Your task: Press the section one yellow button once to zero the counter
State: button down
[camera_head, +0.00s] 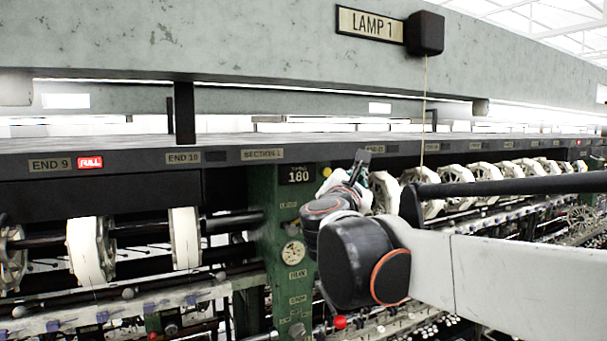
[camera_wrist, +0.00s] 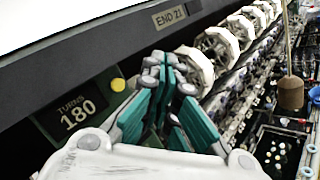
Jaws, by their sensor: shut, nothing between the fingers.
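The turns counter (camera_head: 298,174) reads 180 on the green post beneath the SECTION 1 label (camera_head: 262,154). It also shows in the wrist view (camera_wrist: 78,110). A round yellow button (camera_wrist: 118,85) sits just right of the counter in the wrist view. In the head view the yellow button (camera_head: 327,171) is small, close to the left of my wrist. My gripper (camera_wrist: 165,58) is shut and empty, its teal fingers pressed together to the right of the button, apart from it in the picture. In the head view my gripper (camera_head: 362,156) points up near the dark rail.
The dark rail (camera_head: 220,156) with END labels runs above the counter. White reels (camera_head: 186,238) hang left and more recede to the right. A cord hangs from the LAMP 1 box (camera_head: 425,33), with a wooden pull (camera_wrist: 290,93) right of my gripper. A red knob (camera_head: 340,322) is below.

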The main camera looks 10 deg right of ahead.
aim_at(326, 172)
jog(key=w+a, duration=0.2)
jog(key=w, duration=0.5)
jog(key=shift+w+a+b, duration=0.15)
jog(key=shift+a+b, duration=0.05)
jog(key=shift+b, duration=0.25)
jog(key=shift+w, duration=0.15)
dwell(1.0)
jog(key=shift+w+a, duration=0.1)
jog(key=shift+w, duration=0.15)
jog(key=shift+w+a, duration=0.1)
jog(key=shift+w, duration=0.15)
dwell(0.5)
jog(key=shift+w+a+r, duration=0.1)
jog(key=shift+w+r, duration=0.05)
jog(key=shift+r, duration=0.2)
dwell(0.9)
